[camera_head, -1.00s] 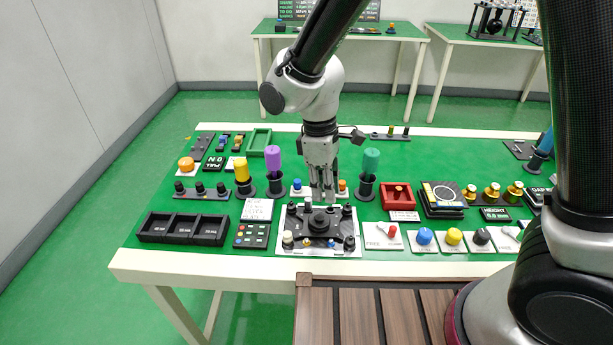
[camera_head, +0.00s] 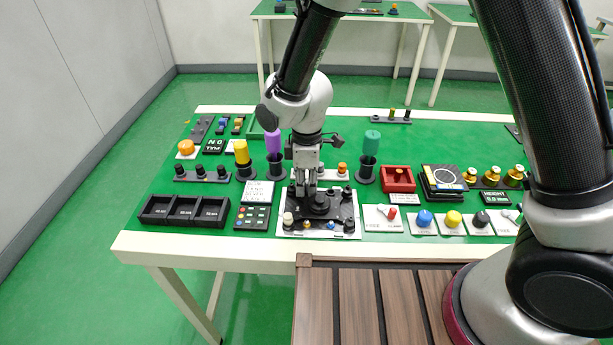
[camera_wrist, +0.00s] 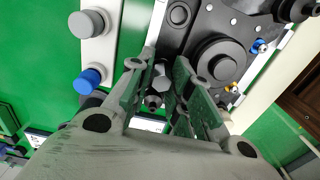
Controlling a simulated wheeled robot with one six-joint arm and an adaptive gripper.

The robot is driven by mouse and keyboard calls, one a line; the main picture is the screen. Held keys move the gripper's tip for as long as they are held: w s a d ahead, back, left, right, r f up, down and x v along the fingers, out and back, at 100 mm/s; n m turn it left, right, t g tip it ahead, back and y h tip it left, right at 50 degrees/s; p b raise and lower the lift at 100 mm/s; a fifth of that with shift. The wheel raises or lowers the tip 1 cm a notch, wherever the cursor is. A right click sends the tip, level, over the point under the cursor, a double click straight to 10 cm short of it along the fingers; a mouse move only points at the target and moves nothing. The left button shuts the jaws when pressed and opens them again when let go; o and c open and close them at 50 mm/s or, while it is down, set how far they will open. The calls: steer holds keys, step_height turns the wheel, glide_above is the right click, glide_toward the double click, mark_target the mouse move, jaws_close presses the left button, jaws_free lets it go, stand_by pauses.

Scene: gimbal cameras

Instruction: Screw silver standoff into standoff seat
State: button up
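My gripper (camera_head: 306,193) points down over the back left part of the black fixture (camera_head: 333,207) on its white plate. In the wrist view its two fingertips (camera_wrist: 163,72) are close together, with a small silver hex standoff (camera_wrist: 161,76) between them and little or no gap on either side. A dark round post (camera_wrist: 153,103) shows just below the standoff in the picture; I cannot tell whether they touch. The fixture in the wrist view (camera_wrist: 207,25) has a large round hub and dark corner posts. The standoff's lower end and the seat are hidden.
A purple-topped holder (camera_head: 274,145) and a green-topped holder (camera_head: 371,145) stand upright behind the fixture. Black trays (camera_head: 182,210) lie to the left; a switch panel (camera_head: 382,218) is close on the right. In the wrist view, a blue knob (camera_wrist: 88,80) is beside the left finger.

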jaws_close()
steer(key=m, duration=0.4)
steer(key=shift+w, duration=0.1)
steer(key=shift+m, duration=0.3)
steer(key=shift+w+a+r, duration=0.1)
steer(key=shift+w+a, duration=0.05)
steer(key=shift+a, duration=0.05)
steer(key=m, duration=0.4)
steer(key=shift+m, duration=0.3)
stand_by(0.7)
